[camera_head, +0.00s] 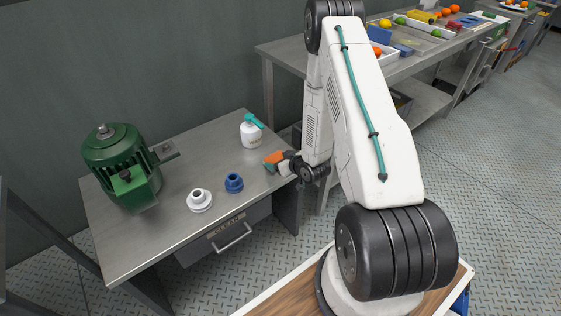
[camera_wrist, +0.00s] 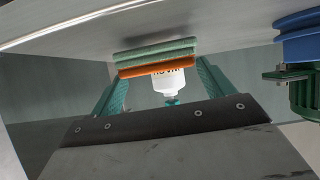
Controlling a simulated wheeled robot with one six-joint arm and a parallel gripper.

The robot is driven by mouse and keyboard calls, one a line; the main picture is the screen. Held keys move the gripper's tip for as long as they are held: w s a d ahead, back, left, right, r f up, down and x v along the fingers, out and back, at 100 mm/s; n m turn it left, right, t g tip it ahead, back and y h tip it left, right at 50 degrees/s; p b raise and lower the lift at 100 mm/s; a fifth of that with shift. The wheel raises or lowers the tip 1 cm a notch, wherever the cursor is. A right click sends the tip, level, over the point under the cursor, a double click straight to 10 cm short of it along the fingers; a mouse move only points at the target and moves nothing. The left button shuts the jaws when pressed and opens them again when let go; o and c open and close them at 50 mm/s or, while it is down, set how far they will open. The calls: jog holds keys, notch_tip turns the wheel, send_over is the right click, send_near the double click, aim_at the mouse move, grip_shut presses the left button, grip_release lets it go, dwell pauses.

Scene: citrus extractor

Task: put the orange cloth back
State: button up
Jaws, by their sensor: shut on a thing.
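The orange cloth (camera_head: 274,160) is at the right end of the small steel table (camera_head: 150,250). In the wrist view, which is upside down, the orange cloth (camera_wrist: 157,68) lies flat against pale green layers (camera_wrist: 155,50) that rest on the tabletop. My gripper (camera_head: 287,166) is low at the table's right edge. In the wrist view its teal fingers (camera_wrist: 160,76) stand on both sides of the orange cloth, shut on it. The exact contact at the fingertips is hard to see.
A white spray bottle (camera_head: 251,132) with a teal head stands just behind the cloth. A blue collar (camera_head: 234,183), a white collar (camera_head: 199,200) and a green motor (camera_head: 122,165) stand to the left. A drawer (camera_head: 225,232) is under the tabletop. A longer bench (camera_head: 285,55) holds fruit trays.

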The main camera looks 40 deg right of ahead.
jog(key=shift+f, duration=0.35)
jog(key=shift+f, duration=0.2)
jog(key=o, duration=1.2)
jog(key=shift+o, duration=0.2)
jog(key=shift+r, duration=0.2)
jog(key=v, duration=1.1)
jog(key=a+r+g+h, duration=0.35)
jog(key=r+g, duration=0.25)
jog(key=r, duration=1.7)
jog(key=s+a+r+g+y, duration=0.1)
jog(key=s+a+r, duration=0.4)
jog(key=s, duration=0.3)
jog(key=s+a+r+g+y, duration=0.1)
jog(key=s+a+r+g, duration=0.1)
jog(key=s+a+r, duration=0.3)
jog(key=s+a+r+g+y, duration=0.1)
jog(key=s+a+r, duration=0.4)
jog(key=s, duration=0.6)
jog(key=shift+a+r+m+g, duration=0.35)
jog(key=shift+r+g, duration=0.15)
jog(key=shift+r, duration=0.5)
